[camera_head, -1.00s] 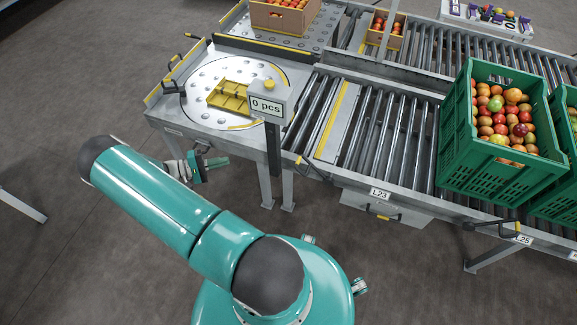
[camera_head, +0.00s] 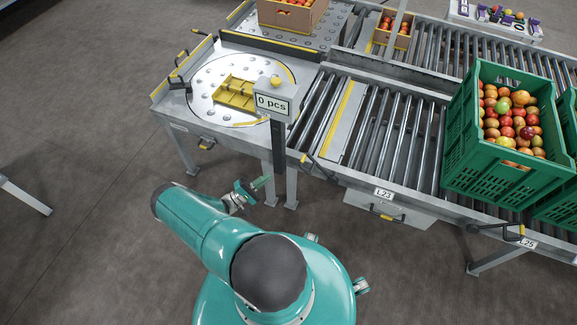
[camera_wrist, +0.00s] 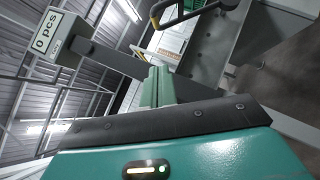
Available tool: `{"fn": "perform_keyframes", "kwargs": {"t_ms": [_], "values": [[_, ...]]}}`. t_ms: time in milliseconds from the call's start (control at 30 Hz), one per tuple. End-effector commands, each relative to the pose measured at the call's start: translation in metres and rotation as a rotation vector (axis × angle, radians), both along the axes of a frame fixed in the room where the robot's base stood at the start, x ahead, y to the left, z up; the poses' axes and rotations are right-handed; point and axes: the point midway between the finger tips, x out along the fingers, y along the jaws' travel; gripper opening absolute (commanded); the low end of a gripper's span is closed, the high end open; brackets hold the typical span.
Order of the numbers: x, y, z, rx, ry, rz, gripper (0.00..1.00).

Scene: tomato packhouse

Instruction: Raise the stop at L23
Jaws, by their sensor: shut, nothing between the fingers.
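The L23 label (camera_head: 384,194) is on the near side rail of the roller conveyor. To its left, a dark lever with a yellow grip (camera_head: 318,166) sits on the same rail. A flat plate with a yellow stripe (camera_head: 343,122) lies between the rollers above it; I cannot tell if it stands proud of them. My gripper (camera_head: 260,184) is shut and empty, low in front of the table legs, left of and apart from the lever. Its fingers (camera_wrist: 157,86) also show in the wrist view, with a black handle with a yellow end (camera_wrist: 178,14) beyond them.
A "0 pcs" display (camera_head: 272,104) on a post stands beside the ball-topped turntable (camera_head: 215,105). A green crate of tomatoes (camera_head: 485,160) stands on the rollers at right. Another lever (camera_head: 500,228) is by the L25 label. A drawer-like box (camera_head: 400,212) hangs under L23. The floor in front is clear.

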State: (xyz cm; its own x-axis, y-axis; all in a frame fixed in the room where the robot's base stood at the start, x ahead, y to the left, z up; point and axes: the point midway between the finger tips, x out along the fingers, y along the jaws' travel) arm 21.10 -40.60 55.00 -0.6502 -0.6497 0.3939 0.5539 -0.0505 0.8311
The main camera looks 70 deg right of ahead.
Motion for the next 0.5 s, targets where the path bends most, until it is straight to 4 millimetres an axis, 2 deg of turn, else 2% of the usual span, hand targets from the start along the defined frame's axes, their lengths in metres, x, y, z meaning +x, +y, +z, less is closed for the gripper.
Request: {"fn": "perform_keyframes", "kwargs": {"t_ms": [167,500], "values": [[-0.011,-0.011,0.007,0.001,0.001,-0.003,0.00],[-0.054,-0.053,0.032,0.001,0.001,-0.005,0.00]]}}
